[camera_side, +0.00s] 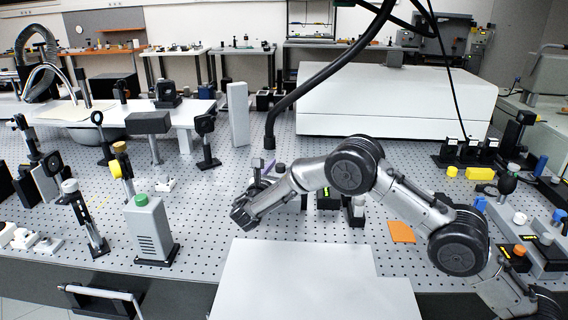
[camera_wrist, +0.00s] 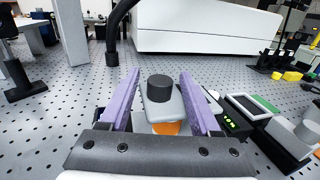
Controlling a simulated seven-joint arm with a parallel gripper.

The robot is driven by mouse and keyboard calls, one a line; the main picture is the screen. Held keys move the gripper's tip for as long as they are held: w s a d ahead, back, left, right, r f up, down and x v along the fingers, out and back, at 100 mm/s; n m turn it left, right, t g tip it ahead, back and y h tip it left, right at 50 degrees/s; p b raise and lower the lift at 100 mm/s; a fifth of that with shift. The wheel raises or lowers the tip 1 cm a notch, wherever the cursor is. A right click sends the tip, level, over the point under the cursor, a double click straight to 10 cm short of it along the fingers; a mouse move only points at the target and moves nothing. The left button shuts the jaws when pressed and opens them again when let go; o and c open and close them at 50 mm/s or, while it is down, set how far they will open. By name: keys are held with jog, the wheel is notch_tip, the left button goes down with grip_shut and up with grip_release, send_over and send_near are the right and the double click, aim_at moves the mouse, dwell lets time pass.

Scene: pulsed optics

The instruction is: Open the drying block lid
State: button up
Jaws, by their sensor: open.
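In the wrist view, a pale grey lid (camera_wrist: 160,111) with a dark round knob (camera_wrist: 160,88) on top sits between the two purple fingers of my gripper (camera_wrist: 160,76). The fingers are apart, one on each side of the knob, with visible gaps. An orange patch (camera_wrist: 166,128) shows below the near edge of the lid. The rest of the block beneath is mostly hidden by my gripper. In the side view, my gripper (camera_side: 266,170) is low over the perforated table, and my arm largely hides the lid.
Right of the fingers is a small black unit with green lights (camera_wrist: 234,122) and a framed box (camera_wrist: 249,107). A black hanging hose (camera_wrist: 112,50) comes down behind the left finger. A large white enclosure (camera_side: 395,105) stands behind. A white panel (camera_side: 310,280) lies in front.

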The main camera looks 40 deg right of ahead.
jog(key=shift+x, duration=1.3)
jog(key=shift+a, duration=0.1)
grip_shut()
dwell(0.4)
